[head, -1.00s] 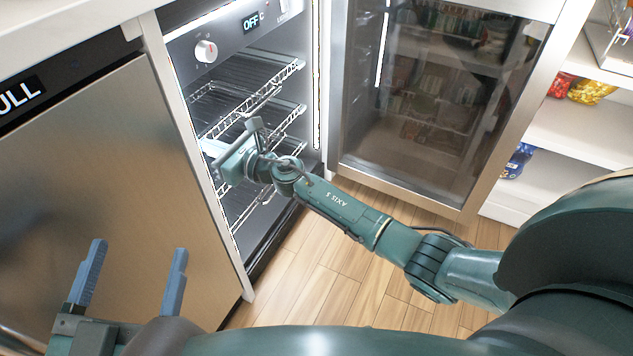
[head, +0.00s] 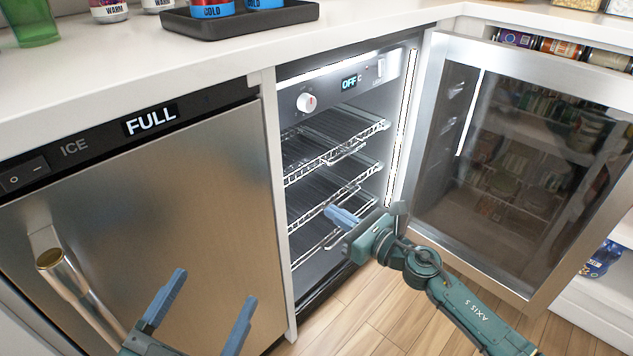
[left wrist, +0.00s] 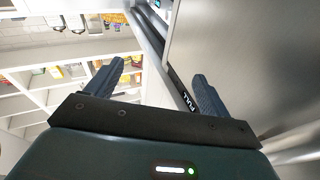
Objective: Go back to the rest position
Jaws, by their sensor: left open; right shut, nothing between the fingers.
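My left gripper (head: 203,312) is open and empty in front of the steel ice maker door (head: 180,210) in the head view. Its two blue fingers also show in the left wrist view (left wrist: 157,82), with nothing between them. My right gripper (head: 345,216) is shut and empty, at the front of the open fridge's lower shelves. Its arm comes in from the lower right. The fridge (head: 300,74) is open, with several wire racks inside that look empty, and its display reads OFF.
The glass fridge door (head: 530,150) stands wide open to the right of my right arm. The ice maker handle (head: 75,290) sticks out at the left. A dark tray (head: 240,28) with cans is on the white counter (head: 120,65). Wooden floor (head: 360,325) shows below.

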